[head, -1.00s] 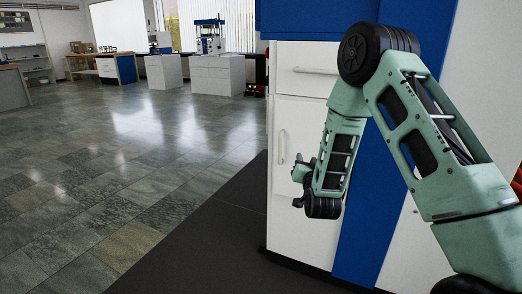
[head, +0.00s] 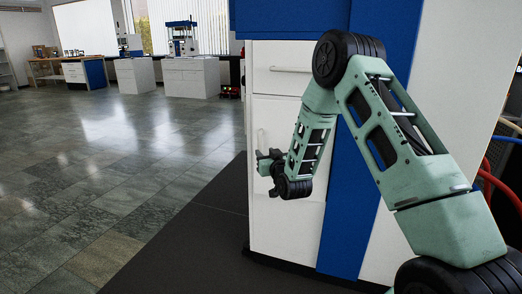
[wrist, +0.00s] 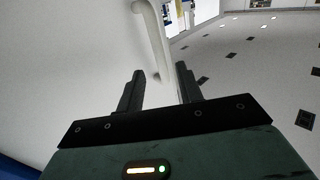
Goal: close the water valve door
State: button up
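The white door (head: 285,115) is on the front of a white cabinet beside a blue panel. It looks flush or nearly flush in the head view; any small gap cannot be told. Its upright pale handle (head: 261,139) shows just above my gripper (head: 263,163). In the wrist view, the handle (wrist: 157,42) runs down toward the space between the fingertips of my gripper (wrist: 159,72). The fingers are apart, with the door face (wrist: 65,75) to their left. Whether a finger touches the handle cannot be told.
A drawer with a horizontal handle (head: 290,69) sits above the door. A dark mat (head: 195,245) lies before the cabinet. The tiled floor (head: 130,150) at left is open. Red hoses (head: 500,183) hang at far right. White benches (head: 190,77) stand far back.

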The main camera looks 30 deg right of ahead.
aim_at(260, 147)
jog(key=shift+x, duration=2.65)
grip_shut()
